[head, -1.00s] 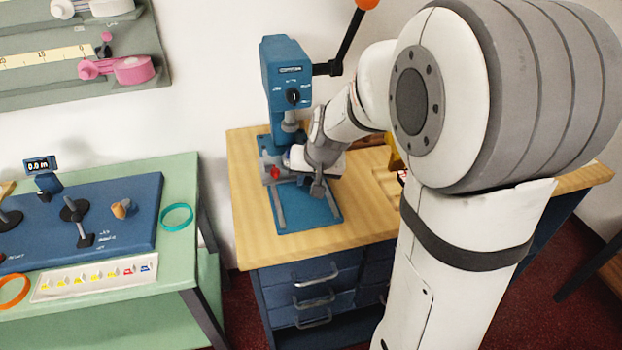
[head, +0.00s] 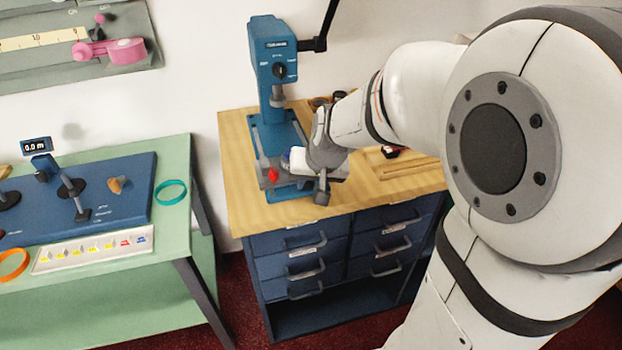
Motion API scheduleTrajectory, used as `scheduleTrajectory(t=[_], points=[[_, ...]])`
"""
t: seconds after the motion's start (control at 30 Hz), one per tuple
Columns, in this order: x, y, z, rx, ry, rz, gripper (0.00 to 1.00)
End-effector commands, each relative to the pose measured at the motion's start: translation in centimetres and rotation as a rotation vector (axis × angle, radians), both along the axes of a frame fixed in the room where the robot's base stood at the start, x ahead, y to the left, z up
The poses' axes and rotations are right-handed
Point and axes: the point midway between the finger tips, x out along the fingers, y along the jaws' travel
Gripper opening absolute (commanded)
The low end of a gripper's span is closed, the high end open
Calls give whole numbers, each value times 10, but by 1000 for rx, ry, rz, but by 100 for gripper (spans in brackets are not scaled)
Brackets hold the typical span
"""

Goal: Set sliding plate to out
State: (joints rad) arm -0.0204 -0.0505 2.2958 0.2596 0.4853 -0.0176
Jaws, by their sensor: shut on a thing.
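A blue drill press (head: 272,62) stands on the wooden bench top. The sliding plate (head: 265,184) is grey, with a small red knob (head: 272,176) at its left front. It lies over the front part of the press's blue base (head: 290,193), out in front of the column. My gripper (head: 310,176) is low at the plate's right side and shut on the plate. Its fingertips and the exact part they grip are mostly hidden by my wrist and hand.
My arm comes in from the right and covers part of the bench. A wooden tray (head: 405,163) lies right of the press. Blue drawers (head: 300,245) are below. A green table (head: 180,225) with a blue board (head: 125,200) stands at the left, with a gap between.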

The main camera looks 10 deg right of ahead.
Motion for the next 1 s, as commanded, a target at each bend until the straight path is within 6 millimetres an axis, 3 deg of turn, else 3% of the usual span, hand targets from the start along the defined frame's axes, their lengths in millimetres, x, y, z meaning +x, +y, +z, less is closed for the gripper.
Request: scheduleTrajectory(t=[0.1, 0.13, 0.37, 0.67, 1.0], points=[[-3, 1, -2, -1, 9, 3, 0], [-3, 1, -2, -1, 10, 4, 25], [-2, 2, -1, -1, 7, 7, 44], [-3, 1, 2, -1, 4, 8, 45], [-24, -6, 51, -2, 2, 6, 45]])
